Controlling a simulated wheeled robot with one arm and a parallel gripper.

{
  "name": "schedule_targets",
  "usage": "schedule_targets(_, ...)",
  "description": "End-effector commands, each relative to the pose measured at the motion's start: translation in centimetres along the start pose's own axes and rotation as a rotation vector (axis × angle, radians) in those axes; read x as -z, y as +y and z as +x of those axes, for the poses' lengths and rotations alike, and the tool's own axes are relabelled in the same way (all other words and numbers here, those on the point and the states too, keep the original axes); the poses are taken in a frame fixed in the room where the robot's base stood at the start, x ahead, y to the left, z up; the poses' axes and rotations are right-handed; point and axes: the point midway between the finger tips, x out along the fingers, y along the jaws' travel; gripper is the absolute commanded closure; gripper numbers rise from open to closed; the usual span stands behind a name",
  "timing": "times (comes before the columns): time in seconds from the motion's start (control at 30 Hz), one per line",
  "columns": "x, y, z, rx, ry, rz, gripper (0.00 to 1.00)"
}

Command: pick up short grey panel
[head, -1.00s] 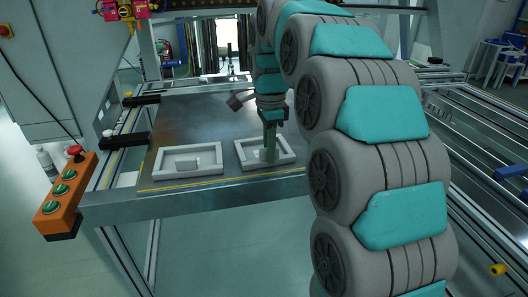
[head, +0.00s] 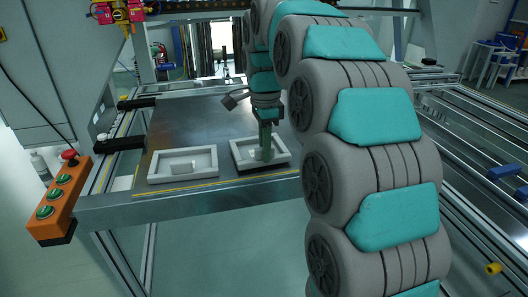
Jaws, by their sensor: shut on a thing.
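Two pale grey, frame-like panels with raised rims and a small block inside each are at the front of the metal table. The shorter grey panel (head: 240,164) is the right one. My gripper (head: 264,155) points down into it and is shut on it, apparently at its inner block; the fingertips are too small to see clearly. A dark band shows under this panel's front edge, so it appears slightly raised off the table. The longer panel (head: 166,181) lies flat to the left, apart from my gripper.
The metal table (head: 190,120) is bare behind the panels. Black bars (head: 120,143) stick out at its left edge. An orange button box (head: 60,203) stands at the front left. Rails (head: 470,140) run along the right. My arm hides the table's right part.

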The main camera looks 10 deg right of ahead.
Motion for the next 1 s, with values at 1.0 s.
schedule_targets(1.0,1.4,6.2,-3.2,-0.002,0.000,0.001,1.00)
